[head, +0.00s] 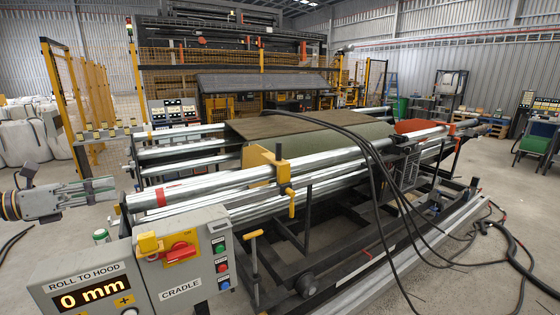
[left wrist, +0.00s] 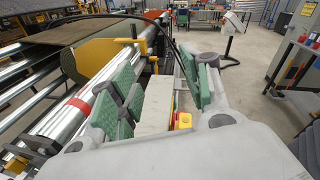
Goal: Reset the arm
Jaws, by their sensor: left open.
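My left gripper (head: 96,190) reaches in from the left edge of the head view. It is open and empty, level with the near ends of the steel rollers and apart from them. In the left wrist view my left gripper (left wrist: 160,88) shows its green-padded fingers spread apart, with the grey cradle control box (left wrist: 160,105) seen between them. My right gripper is in neither view.
The cradle box (head: 185,262) and a display reading 0 mm (head: 93,293) stand in front. Steel rollers (head: 230,185) carry a green turf roll (head: 320,140) behind a yellow clamp (head: 258,165). Black cables (head: 385,190) hang over the frame and trail onto the right floor.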

